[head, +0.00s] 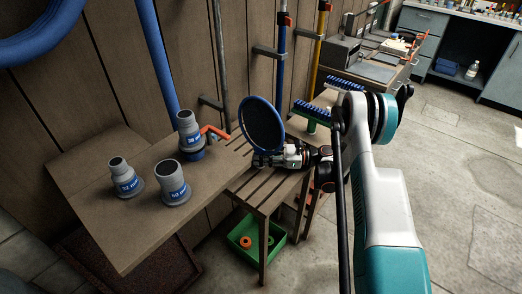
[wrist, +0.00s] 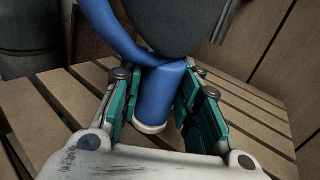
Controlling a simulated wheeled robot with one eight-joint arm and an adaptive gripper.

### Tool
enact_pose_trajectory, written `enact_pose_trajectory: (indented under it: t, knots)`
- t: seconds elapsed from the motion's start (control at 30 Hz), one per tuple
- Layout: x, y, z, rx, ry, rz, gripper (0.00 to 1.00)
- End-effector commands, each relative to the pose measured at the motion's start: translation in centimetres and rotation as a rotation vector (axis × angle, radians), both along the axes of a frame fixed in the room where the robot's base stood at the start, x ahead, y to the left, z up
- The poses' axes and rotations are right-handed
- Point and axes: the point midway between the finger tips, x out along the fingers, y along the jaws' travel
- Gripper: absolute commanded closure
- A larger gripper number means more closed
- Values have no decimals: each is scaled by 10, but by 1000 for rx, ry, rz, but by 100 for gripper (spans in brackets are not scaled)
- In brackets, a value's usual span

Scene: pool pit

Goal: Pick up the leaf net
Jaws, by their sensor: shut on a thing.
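The leaf net (head: 262,124) has a dark round mesh head in a blue rim and stands tilted above the slatted wooden bench in the head view. In the wrist view its blue handle (wrist: 160,92) lies between the green finger pads of my gripper (wrist: 157,105), with the dark mesh (wrist: 168,22) above. My gripper (head: 268,158) is shut on the handle, just over the bench slats. The head view does not show clearly whether the net touches the bench.
Several grey fittings with blue labels stand on the wooden board (head: 105,225) at left. A green crate (head: 240,250) with orange rings sits under the slatted bench (head: 262,200). Blue brushes (head: 312,112) are behind my gripper. The floor at right (head: 455,190) is clear.

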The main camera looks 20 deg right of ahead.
Motion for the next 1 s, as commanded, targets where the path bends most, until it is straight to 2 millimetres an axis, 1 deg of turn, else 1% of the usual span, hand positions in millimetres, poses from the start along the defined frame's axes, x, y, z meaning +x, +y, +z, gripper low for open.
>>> enact_pose_trajectory:
  t: [0.17,0.27,0.47,0.7,0.8,0.9,1.0]
  knots:
    - [0,0,22,1,0,0,100]
    - [0,0,40,1,0,0,100]
    - [0,0,85,1,0,0,100]
    - [0,0,145,1,0,0,100]
    - [0,0,165,1,0,0,100]
    - [0,0,179,1,0,0,100]
    - [0,0,189,1,0,0,100]
